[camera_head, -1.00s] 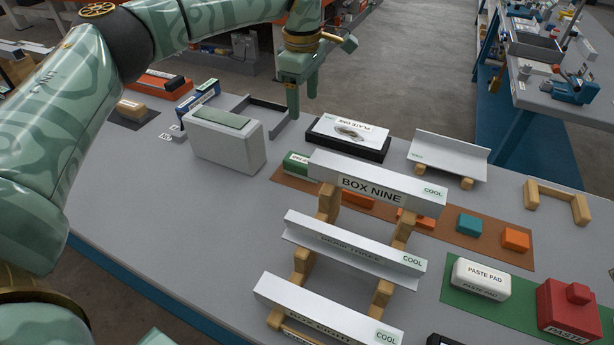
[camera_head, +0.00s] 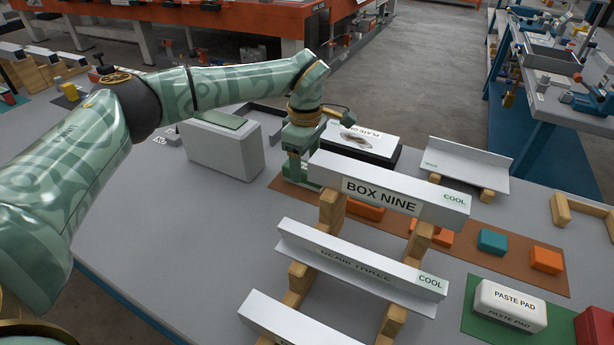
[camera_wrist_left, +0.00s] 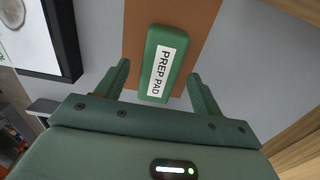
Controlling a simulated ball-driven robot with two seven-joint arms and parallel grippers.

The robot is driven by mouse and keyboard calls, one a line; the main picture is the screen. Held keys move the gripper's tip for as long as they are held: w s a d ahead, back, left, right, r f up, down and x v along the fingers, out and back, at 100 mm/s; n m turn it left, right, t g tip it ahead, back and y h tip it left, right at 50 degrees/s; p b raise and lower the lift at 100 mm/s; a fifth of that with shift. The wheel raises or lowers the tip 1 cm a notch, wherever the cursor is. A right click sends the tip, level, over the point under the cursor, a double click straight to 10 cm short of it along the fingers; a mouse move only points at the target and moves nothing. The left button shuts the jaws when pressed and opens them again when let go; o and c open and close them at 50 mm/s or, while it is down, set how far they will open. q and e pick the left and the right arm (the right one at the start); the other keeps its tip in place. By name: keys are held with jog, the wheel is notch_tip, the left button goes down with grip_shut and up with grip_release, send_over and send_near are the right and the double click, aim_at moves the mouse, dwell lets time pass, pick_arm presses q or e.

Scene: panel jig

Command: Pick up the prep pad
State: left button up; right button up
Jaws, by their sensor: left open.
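The prep pad (camera_wrist_left: 163,62) is a green block with rounded edges and a white label reading PREP PAD. In the left wrist view it lies on a brown mat (camera_wrist_left: 206,18). My left gripper (camera_wrist_left: 160,72) is open and empty, with one finger on each side of the near part of the pad and gaps showing at both sides. In the head view my left gripper (camera_head: 299,172) points down at the mat's left end and mostly hides the pad. My right gripper is not in view.
The BOX NINE beam (camera_head: 390,188) lies on wooden supports just right of the gripper. Orange and teal blocks (camera_head: 492,241) sit further along the mat.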

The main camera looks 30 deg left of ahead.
aim_at(305, 166)
pick_arm(q)
notch_tip(305, 166, down, 4)
jog(key=shift+w+r+b, duration=0.1)
jog(key=shift+r+b, duration=0.15)
jog(key=shift+b, duration=0.25)
jog(key=shift+r, duration=0.2)
jog(key=shift+c, duration=0.9)
jog(key=c, duration=0.9)
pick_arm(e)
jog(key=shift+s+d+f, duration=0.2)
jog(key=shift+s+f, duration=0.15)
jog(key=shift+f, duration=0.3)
